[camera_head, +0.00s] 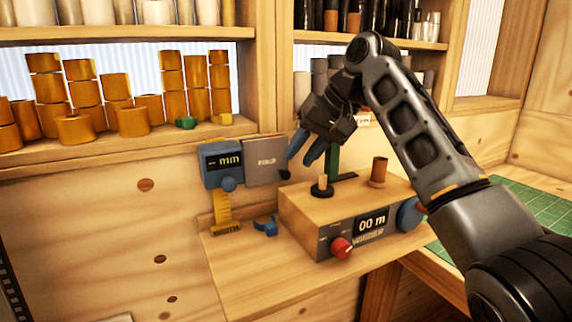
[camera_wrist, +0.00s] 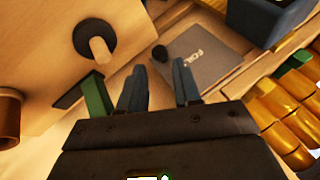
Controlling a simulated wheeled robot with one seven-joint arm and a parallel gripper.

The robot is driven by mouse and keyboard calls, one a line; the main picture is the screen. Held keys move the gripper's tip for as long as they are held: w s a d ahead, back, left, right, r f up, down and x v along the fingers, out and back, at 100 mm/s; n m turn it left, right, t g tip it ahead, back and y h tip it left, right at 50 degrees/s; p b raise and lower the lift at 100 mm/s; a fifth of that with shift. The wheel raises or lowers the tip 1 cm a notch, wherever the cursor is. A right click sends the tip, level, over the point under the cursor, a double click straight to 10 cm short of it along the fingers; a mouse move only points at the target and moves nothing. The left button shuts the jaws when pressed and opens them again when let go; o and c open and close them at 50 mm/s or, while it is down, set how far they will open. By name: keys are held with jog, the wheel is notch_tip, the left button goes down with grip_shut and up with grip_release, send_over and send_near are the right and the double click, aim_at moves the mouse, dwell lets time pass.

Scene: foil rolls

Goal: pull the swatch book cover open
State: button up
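The swatch book (camera_head: 265,160) has a grey cover with small lettering and stands against the wooden wall, beside the blue gauge. Its cover looks closed. A small dark knob (camera_head: 285,175) sits at its lower right corner; in the wrist view the knob (camera_wrist: 160,53) shows beside the grey cover (camera_wrist: 205,52). My gripper (camera_head: 306,148) is just right of the book, with its blue-grey fingers pointing down and left. In the wrist view my gripper (camera_wrist: 160,82) is open, with nothing between its fingers. The knob lies just beyond the fingertips, and I see no contact.
A wooden box (camera_head: 300,218) with a display, a red knob (camera_head: 341,248) and a peg stands below my gripper. A green upright (camera_head: 333,160) is close beside the fingers. The blue gauge (camera_head: 222,163) hangs left of the book. Copper rolls (camera_head: 75,130) fill the left shelf.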

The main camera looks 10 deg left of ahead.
aim_at(288, 172)
jog(key=shift+x, duration=2.45)
jog(key=shift+d, duration=0.1)
grip_shut()
